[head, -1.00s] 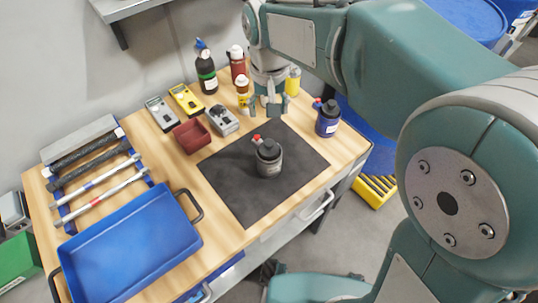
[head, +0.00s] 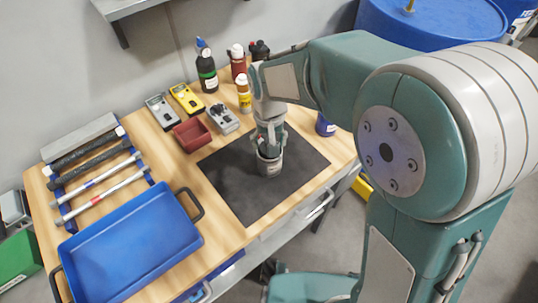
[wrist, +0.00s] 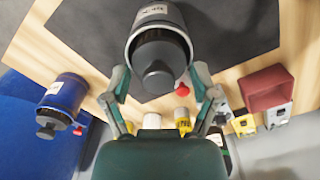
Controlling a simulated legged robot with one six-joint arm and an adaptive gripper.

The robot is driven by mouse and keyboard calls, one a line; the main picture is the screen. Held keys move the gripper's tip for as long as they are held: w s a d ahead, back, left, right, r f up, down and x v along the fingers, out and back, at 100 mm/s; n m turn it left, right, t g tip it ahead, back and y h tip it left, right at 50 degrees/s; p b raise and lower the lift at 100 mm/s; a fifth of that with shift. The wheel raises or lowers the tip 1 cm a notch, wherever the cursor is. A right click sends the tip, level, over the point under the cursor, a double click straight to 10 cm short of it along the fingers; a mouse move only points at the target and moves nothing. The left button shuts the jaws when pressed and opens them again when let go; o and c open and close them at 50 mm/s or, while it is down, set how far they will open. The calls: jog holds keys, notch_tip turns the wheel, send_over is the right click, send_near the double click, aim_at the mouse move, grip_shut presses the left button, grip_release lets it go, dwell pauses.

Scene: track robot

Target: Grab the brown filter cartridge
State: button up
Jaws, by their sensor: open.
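A cartridge (head: 269,166) with a black cap and a red spout stands upright on the dark mat (head: 235,185). Its body looks grey rather than brown. In the wrist view the cartridge (wrist: 160,48) fills the top middle. My gripper (head: 270,139) is just above it, hiding most of its cap in the head view. In the wrist view my gripper (wrist: 161,78) is open, with one finger on each side of the cap. I cannot tell whether the fingers touch it.
A blue cartridge (head: 326,125) stands right of the mat. Several bottles, including a dark green one (head: 207,70), stand at the back. A red bin (head: 192,134), meters, a blue tray (head: 130,245) and rods lie to the left. The mat is otherwise clear.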

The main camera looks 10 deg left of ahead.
grip_shut()
